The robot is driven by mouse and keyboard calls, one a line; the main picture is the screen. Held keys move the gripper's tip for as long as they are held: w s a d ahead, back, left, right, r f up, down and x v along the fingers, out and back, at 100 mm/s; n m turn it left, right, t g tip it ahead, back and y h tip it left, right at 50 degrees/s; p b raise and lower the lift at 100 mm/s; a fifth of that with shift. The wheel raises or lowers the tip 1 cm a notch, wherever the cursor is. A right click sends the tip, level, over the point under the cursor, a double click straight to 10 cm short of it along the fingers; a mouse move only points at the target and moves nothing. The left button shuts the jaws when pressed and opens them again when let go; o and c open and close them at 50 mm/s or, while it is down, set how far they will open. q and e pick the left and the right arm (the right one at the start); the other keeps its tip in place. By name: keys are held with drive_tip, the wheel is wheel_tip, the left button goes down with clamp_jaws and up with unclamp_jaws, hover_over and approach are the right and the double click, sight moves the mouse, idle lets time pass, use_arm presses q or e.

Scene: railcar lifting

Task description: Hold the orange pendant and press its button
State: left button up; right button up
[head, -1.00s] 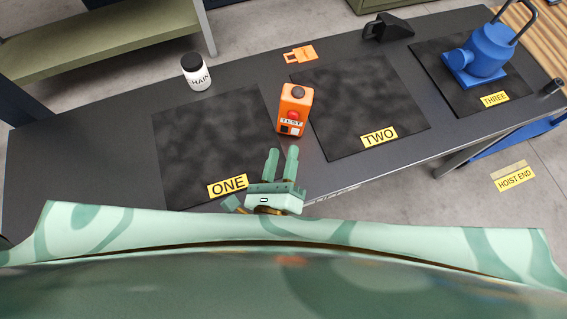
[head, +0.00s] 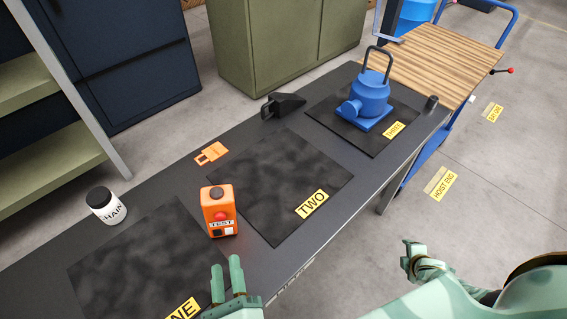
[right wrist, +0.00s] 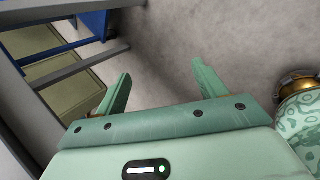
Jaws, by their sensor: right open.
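The orange pendant (head: 219,214) stands upright on the dark bench between the mats marked ONE and TWO. It has a dark round knob on top, a red button (head: 221,215) on its front, a TEST label and small dark and white squares below. My left gripper (head: 227,265) is at the bench's near side, just below the pendant in the picture. Its two fingers are apart with nothing between them, and it does not touch the pendant. My right gripper (head: 406,254) is open and empty over the floor, right of the bench; its spread fingers show in the right wrist view (right wrist: 160,85).
A white CHAIN jar (head: 107,206), an orange tag (head: 211,153) and a black wedge-like piece (head: 284,106) are on the bench. A blue jack-like device (head: 368,98) stands on mat THREE. A wood-topped blue cart (head: 440,60) stands beyond. Mat TWO (head: 275,175) is bare.

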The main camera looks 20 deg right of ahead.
drive_tip(key=w+d+r+n+t+h, duration=0.2)
drive_tip(key=w+d+r+n+t, duration=0.5)
drive_tip(key=w+d+r, duration=1.05)
drive_tip(key=w+a+r+n+y, duration=0.2)
drive_tip(key=w+a+r+n, duration=0.1)
drive_tip(key=a, duration=0.1)
drive_tip(key=w+a+r+n+y, duration=0.1)
drive_tip(key=w+a+r+n, duration=0.2)
drive_tip(key=a+r, duration=0.1)
drive_tip(key=w+a+r+n+y, duration=0.2)
drive_tip(key=w+a+r+n, duration=0.1)
drive_tip(key=w, duration=0.1)
drive_tip(key=shift+a+r+n+y, duration=0.3)
drive_tip(key=shift+a+n, duration=0.1)
drive_tip(key=w+a+r+n+y, duration=0.1)
drive_tip(key=a+r+n+y, duration=0.25)
drive_tip(key=a, duration=0.55)
drive_tip(key=w+a+r+n+y, duration=0.2)
drive_tip(key=a+n+y, duration=0.2)
drive_tip(key=a, duration=0.4)
drive_tip(key=n+g+y, duration=0.6)
drive_tip(key=n+g, duration=0.5)
drive_tip(key=n, duration=0.4)
approach(221, 193)
drive_tip(key=shift+m, duration=0.35)
drive_tip(key=x, duration=1.1)
drive_tip(key=shift+a+f, duration=0.15)
drive_tip(key=shift+a, duration=0.2)
